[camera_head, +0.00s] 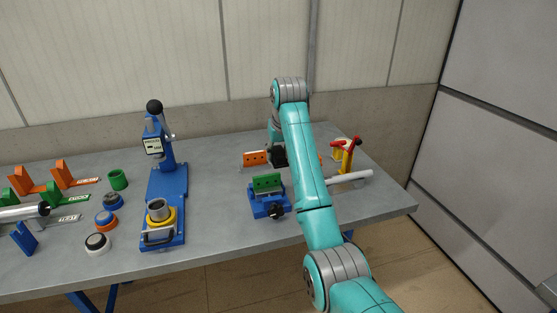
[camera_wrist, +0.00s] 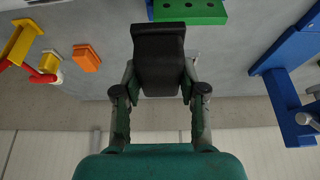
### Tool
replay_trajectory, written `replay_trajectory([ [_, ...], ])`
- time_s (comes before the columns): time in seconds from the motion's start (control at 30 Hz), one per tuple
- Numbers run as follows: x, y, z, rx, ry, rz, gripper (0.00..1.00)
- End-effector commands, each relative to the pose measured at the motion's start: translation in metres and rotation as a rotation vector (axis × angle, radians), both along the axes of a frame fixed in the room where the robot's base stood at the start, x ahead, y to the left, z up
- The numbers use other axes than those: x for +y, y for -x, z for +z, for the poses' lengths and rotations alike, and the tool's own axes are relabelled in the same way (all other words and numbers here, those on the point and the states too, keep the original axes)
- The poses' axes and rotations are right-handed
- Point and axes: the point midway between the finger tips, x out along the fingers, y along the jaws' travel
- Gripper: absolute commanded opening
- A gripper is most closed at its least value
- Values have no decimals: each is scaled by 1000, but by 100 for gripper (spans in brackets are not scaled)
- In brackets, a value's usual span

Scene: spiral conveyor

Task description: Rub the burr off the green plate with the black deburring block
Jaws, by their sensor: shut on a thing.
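The green plate (camera_head: 267,183) stands upright in a blue vise (camera_head: 270,205) on the grey table, with a row of holes along its face. Part of it shows at the top edge of the wrist view (camera_wrist: 205,10). My gripper (camera_wrist: 160,92) is shut on the black deburring block (camera_wrist: 158,50), one finger on each side of it. In the head view the block (camera_head: 280,157) is just behind and above the plate and looks apart from it. The burr is too small to make out. My arm hides part of the table to the right.
A blue press (camera_head: 167,185) stands left of the vise. An orange plate with holes (camera_head: 255,158) is behind the vise. A red and yellow clamp (camera_head: 345,155) and a white rod (camera_head: 350,176) are on the right. Coloured rings and holders fill the left side.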

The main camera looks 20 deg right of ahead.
Motion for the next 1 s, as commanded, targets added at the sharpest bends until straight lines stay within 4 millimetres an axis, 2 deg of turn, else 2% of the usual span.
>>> replay_trajectory([
  [0.4,1,-3,34,0,0,0,8],
  [1.0,1,-2,36,1,0,0,8],
])
